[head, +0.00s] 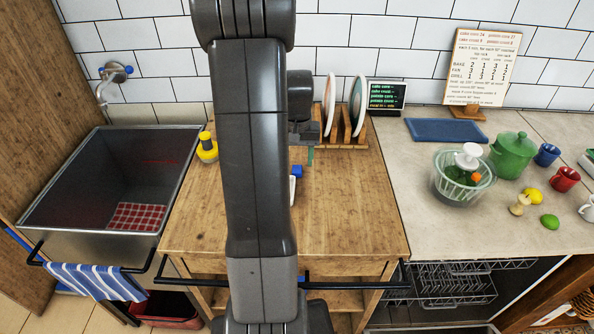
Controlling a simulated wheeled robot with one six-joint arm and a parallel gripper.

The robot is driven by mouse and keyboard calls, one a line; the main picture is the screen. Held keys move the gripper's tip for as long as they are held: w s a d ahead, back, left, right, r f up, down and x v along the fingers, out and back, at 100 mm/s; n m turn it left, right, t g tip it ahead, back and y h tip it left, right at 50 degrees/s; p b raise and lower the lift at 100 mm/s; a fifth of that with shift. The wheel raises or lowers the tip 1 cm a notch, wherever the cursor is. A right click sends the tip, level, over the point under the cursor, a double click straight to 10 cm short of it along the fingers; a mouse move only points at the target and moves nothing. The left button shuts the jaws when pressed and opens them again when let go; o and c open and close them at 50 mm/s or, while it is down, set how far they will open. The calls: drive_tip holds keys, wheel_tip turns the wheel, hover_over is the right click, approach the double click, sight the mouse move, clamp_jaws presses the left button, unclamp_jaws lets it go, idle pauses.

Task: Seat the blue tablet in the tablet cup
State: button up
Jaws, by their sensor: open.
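A small blue block (297,171), which looks like the blue tablet, shows on the wooden counter just right of my arm. A white piece (292,190) shows directly below it in the picture; my arm hides part of this spot, and I cannot tell whether the two touch. My gripper (308,154) is open, partly hidden behind my arm, and appears above and slightly right of the blue block. I cannot tell its height or whether anything is between its fingers. I cannot make out the tablet cup.
A yellow bottle (207,148) stands left of my arm, and a plate rack (345,138) stands at the back. A sink (60,210) is at left. Below the right counter, a dishwasher rack (455,287) shows. The wooden counter's front right (350,220) is clear.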

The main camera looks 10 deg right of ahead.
drive_tip(key=shift+w+f, duration=0.1)
drive_tip(key=shift+f, duration=1.45)
drive_tip(key=shift+c, duration=0.4)
clamp_jaws()
drive_tip(key=shift+r, duration=0.1)
